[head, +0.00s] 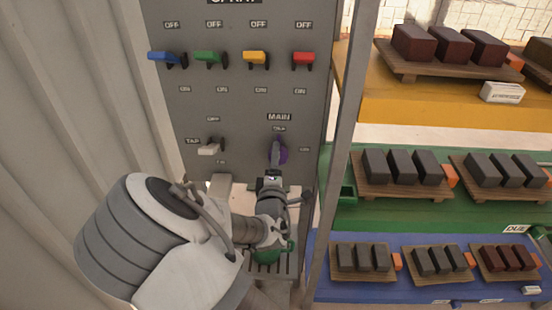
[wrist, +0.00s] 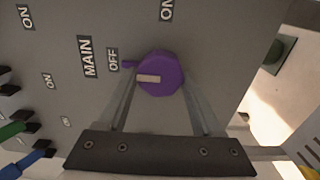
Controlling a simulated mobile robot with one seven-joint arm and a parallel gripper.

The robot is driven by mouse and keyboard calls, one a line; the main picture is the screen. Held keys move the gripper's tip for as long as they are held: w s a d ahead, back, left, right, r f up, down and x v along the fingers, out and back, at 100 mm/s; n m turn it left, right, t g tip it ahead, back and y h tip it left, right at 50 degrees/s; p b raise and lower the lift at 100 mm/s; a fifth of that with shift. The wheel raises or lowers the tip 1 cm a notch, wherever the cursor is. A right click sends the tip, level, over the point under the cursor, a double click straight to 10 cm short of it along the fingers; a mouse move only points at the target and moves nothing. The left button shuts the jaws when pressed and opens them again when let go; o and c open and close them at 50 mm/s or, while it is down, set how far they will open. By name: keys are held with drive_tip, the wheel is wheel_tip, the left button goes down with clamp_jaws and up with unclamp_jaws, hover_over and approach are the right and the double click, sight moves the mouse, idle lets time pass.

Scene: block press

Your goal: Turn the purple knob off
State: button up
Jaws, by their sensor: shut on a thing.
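The purple knob (wrist: 163,72) is on the grey panel, below the MAIN label. In the wrist view its pale mark and a small purple nub point left, toward the OFF label (wrist: 112,60). The ON label (wrist: 167,11) is at the top of that view. In the head view the knob (head: 283,155) shows partly behind my gripper (head: 275,160). In the wrist view my gripper (wrist: 160,88) has one finger on each side of the knob and is shut on it. The fingertips are partly hidden by the knob.
Blue (head: 167,57), green (head: 210,57), yellow (head: 256,58) and red (head: 304,59) levers line the panel above. A white lever (head: 210,148) is left of the knob. Shelves with dark blocks on wooden pallets (head: 400,186) stand right, past a grey post (head: 340,120).

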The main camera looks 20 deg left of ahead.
drive_tip(key=o, duration=1.3)
drive_tip(key=shift+o, duration=0.2)
drive_tip(key=v, duration=1.7)
drive_tip(key=shift+s, duration=0.25)
